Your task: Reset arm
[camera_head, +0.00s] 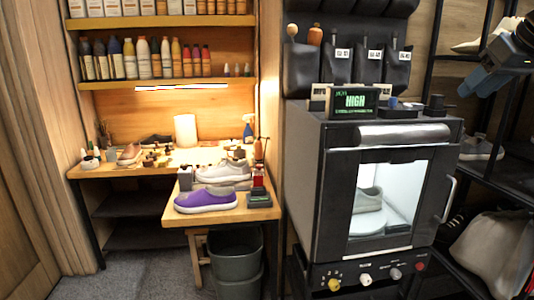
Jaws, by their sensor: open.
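My gripper (484,84) shows at the upper right edge, a dark body with blue finger parts, cut off by the picture's edge. It is open and holds nothing that I can see. It is raised in front of the shelf rack, to the right of the cleaning machine (336,190). A grey shoe (369,212) stands inside the lit machine behind its glass door. A purple sneaker (205,200) and a white sneaker (222,171) stand on the wooden bench (180,212).
Bottles line the wall shelves (150,84) at the left. A grey bin (235,262) stands under the bench. A dark rack at the right holds shoes (480,147) and a pale bag-like thing (493,245). The floor (145,272) at lower left is clear.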

